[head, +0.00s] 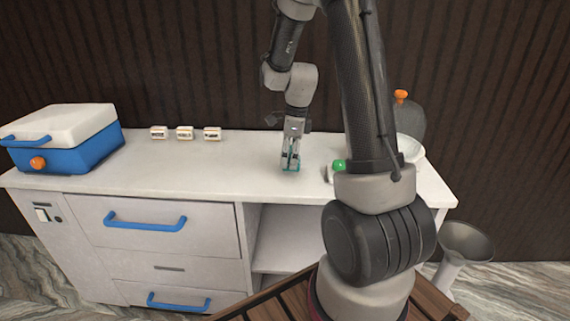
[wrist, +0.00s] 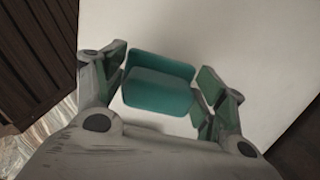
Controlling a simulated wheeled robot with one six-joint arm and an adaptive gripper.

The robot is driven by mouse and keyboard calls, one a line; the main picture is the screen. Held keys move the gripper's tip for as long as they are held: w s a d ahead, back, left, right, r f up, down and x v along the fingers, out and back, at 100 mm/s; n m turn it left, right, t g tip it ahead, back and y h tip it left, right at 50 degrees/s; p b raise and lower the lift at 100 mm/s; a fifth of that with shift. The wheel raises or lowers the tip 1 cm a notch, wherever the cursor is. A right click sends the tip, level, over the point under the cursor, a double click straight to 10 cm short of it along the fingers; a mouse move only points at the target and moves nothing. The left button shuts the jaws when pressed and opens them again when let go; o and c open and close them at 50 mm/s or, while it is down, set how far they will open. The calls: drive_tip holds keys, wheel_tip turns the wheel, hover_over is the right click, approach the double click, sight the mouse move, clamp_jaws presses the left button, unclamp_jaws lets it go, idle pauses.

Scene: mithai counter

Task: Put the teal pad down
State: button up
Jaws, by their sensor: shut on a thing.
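The teal pad (wrist: 158,88) is a small rounded block between the fingers of my gripper (wrist: 160,88) in the wrist view. My gripper (head: 290,163) points down at the white counter top (head: 250,165) in the head view, shut on the pad (head: 291,168), of which only a little shows there. The pad is at or just above the counter surface; I cannot tell whether it touches. The counter around it looks bare in the wrist view.
A blue cooler with a white lid (head: 88,148) stands at the left. Several small labelled boxes (head: 185,133) sit near the back. A green-ended object (head: 339,165), a white bowl (head: 411,150) and an orange-capped jar (head: 412,118) are at the right, partly behind my arm. Clear counter lies left of my gripper.

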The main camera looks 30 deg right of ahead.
sight(289, 163)
wheel_tip(289, 163, down, 3)
drive_tip(key=shift+f, duration=0.15)
drive_tip(key=shift+c, duration=0.4)
drive_tip(key=o, duration=1.1)
drive_tip(key=shift+o, duration=0.2)
drive_tip(key=r, duration=0.7)
drive_tip(key=d+r, duration=0.1)
drive_tip(key=r, duration=0.3)
drive_tip(key=shift+s+r, duration=0.3)
drive_tip(key=shift+s, duration=0.1)
drive_tip(key=s+a+r+n+t, duration=0.1)
drive_tip(key=s+a+r+n, duration=0.1)
drive_tip(key=s+n, duration=0.5)
drive_tip(key=s+a+r+n+t, duration=0.1)
drive_tip(key=s+a+r+n, duration=0.1)
drive_tip(key=s+r+n, duration=0.3)
drive_tip(key=s+a+r+n+t+h, duration=0.1)
drive_tip(key=s+a+r+n, duration=0.1)
drive_tip(key=s+n, duration=0.9)
drive_tip(key=shift+r+n, duration=0.9)
